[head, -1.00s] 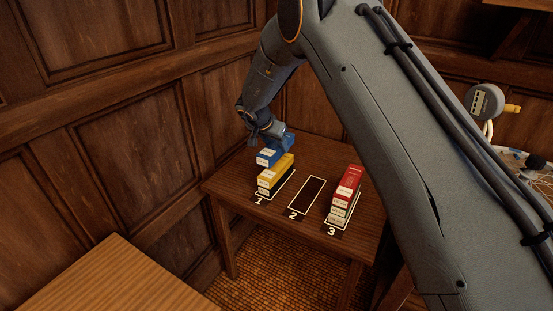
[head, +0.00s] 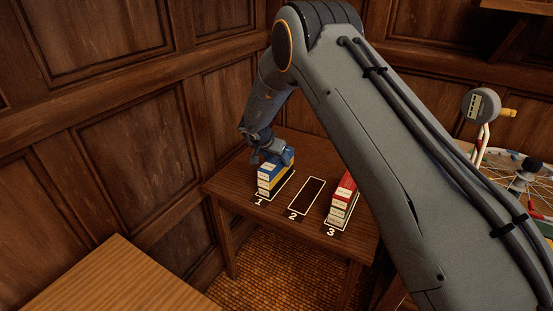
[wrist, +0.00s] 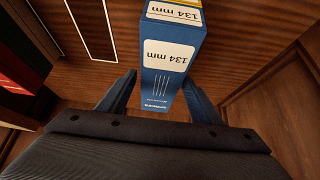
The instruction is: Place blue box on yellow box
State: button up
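The blue box (head: 274,164) lies on top of the yellow box (head: 266,181) at spot 1 on the wooden table, with their labelled ends roughly in line. In the wrist view the blue box (wrist: 168,58) shows its "134 mm" label, with a strip of the yellow box (wrist: 188,3) beyond it. My gripper (head: 278,152) is down at the blue box and hides part of its far end. In the wrist view my gripper's fingers (wrist: 160,88) stand apart on either side of the blue box, with gaps showing beside it.
A red box (head: 345,183) tops a stack at spot 3. The outlined spot 2 (head: 306,193) is empty. Wood-panelled walls stand close behind and left of the table (head: 232,188). Another wooden surface (head: 95,280) is at front left. A grey device (head: 481,105) stands at right.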

jog(key=shift+r, duration=0.15)
jog(key=b+v, duration=0.2)
jog(key=v, duration=1)
jog(key=d+r+n+t+y, duration=0.2)
jog(key=d+r+t, duration=0.1)
jog(key=d+r, duration=0.6)
jog(key=s+d+f+n+g, duration=0.1)
jog(key=s+d+f+g, duration=0.1)
jog(key=s+d, duration=0.4)
jog(key=s+d+f+n+g, duration=0.1)
jog(key=s+d, duration=0.5)
jog(key=s, duration=1.1)
jog(key=s+d+f+n+g, duration=0.1)
jog(key=s+d+f+g, duration=0.3)
jog(key=s, duration=0.8)
jog(key=shift+d+g+y, duration=0.4)
jog(key=shift+d+g, duration=0.1)
jog(key=shift+d, duration=0.65)
jog(key=shift+s+r, duration=0.1)
